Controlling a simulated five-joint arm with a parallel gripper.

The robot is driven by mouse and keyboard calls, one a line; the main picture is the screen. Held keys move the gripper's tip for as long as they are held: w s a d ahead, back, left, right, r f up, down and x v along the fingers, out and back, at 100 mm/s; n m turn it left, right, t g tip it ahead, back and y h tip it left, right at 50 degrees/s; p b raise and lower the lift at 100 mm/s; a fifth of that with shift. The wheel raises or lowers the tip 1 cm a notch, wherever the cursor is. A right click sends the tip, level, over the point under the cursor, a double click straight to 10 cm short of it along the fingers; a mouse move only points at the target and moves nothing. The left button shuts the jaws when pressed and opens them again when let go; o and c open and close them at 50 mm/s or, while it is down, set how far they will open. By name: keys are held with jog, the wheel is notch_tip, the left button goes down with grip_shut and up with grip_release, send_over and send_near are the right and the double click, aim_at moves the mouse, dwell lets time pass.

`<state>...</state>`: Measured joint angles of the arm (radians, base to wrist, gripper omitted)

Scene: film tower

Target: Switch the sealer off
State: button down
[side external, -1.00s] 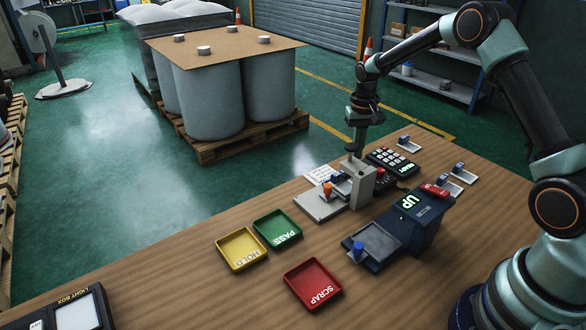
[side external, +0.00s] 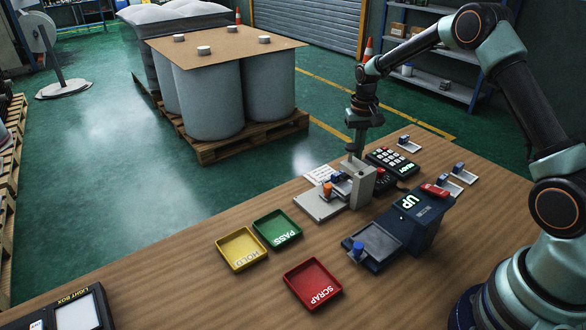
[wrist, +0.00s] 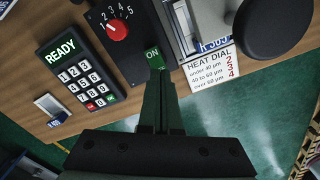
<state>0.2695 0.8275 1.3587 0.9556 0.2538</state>
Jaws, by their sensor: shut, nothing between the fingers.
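The sealer's black control panel (wrist: 128,50) shows at the top of the wrist view. It carries a red heat dial (wrist: 117,30) marked 1 to 5 and a green rocker switch (wrist: 153,57) that reads ON. My gripper (wrist: 157,76) is shut and empty, its tips just below the switch in the picture. I cannot tell whether they touch it. In the side view my gripper (side external: 353,156) points down behind the grey sealer (side external: 361,188), which partly hides the panel. The switch is not visible there.
A keypad (wrist: 75,76) reading READY sits beside the panel. A heat dial card (wrist: 209,64) and a round black part (wrist: 275,25) lie on the other side. A blue-grey device (side external: 412,222) showing UP and yellow (side external: 229,258), green (side external: 265,238) and red (side external: 305,302) trays stand nearby.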

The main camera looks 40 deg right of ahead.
jog(key=shift+f, duration=0.75)
jog(key=shift+r, duration=3.55)
jog(key=shift+r, duration=0.1)
jog(key=s+a+r+n+t, duration=0.4)
jog(key=s+a+r, duration=0.7)
jog(key=r, duration=0.4)
jog(key=s+a+f+n+t, duration=0.1)
jog(key=s+a+n, duration=0.1)
jog(key=s, duration=0.7)
jog(key=shift+s+a+t, duration=0.15)
jog(key=shift+a+t, duration=0.1)
jog(key=shift+t, duration=0.05)
